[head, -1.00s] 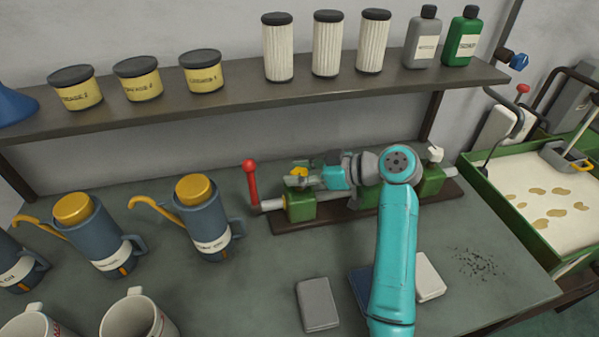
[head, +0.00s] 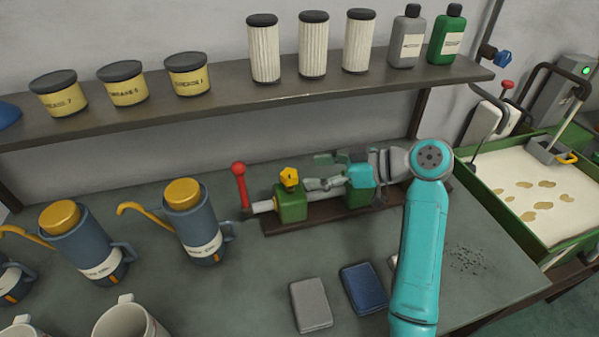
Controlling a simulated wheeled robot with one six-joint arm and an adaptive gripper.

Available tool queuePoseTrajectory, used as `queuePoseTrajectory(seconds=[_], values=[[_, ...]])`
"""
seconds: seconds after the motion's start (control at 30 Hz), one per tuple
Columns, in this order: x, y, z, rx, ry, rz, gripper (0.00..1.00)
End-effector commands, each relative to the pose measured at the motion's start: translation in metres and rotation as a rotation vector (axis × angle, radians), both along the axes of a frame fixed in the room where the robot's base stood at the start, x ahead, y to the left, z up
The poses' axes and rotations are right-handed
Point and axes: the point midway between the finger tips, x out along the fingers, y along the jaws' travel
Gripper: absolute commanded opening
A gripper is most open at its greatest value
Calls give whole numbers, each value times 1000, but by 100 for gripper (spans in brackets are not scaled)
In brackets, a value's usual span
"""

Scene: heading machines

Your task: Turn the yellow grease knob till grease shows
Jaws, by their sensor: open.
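The yellow grease knob (head: 289,177) sits upright on top of the left green block (head: 291,205) of a rail fixture on the bench. My gripper (head: 320,172) is open and lies just to the right of the knob, apart from it, with its fingers pointing left. Nothing shows between the fingers. I cannot make out any grease at the block. My arm hides the right end of the fixture.
A red-knobbed lever (head: 240,184) stands close left of the block. Blue oil cans (head: 195,225) stand further left. A shelf (head: 230,106) with tubs, filters and bottles runs behind. Grey (head: 311,305) and blue (head: 363,289) pads lie in front. A green-rimmed tray (head: 500,210) stands right.

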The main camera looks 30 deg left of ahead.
Motion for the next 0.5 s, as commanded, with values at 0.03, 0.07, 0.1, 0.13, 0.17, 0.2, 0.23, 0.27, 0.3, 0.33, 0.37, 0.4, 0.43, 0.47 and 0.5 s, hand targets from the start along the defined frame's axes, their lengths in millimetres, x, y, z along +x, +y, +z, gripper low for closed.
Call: queuePoseTrajectory(seconds=[0.03, 0.07, 0.1, 0.13, 0.17, 0.2, 0.23, 0.27, 0.3, 0.33, 0.37, 0.4, 0.43, 0.47, 0.5], values=[[3, -9, 4, -1, -1, -3, 68], [4, -14, 6, 0, -1, -3, 68], [6, -19, 8, 0, -1, -2, 68], [7, -23, 9, 0, -1, -2, 68], [8, -26, 11, 0, 1, -1, 68], [9, -30, 12, -1, 0, -1, 68], [9, -32, 13, 0, 1, -1, 68], [10, -34, 14, 0, 1, -1, 68], [10, -36, 15, 0, 1, -1, 68], [10, -37, 16, 0, 1, 0, 68], [11, -39, 16, 0, 1, 0, 68], [11, -40, 17, 0, 1, 0, 68], [11, -40, 17, 0, 1, 0, 68], [11, -40, 17, 0, 1, 1, 68], [11, -40, 17, 0, 1, 1, 68]])
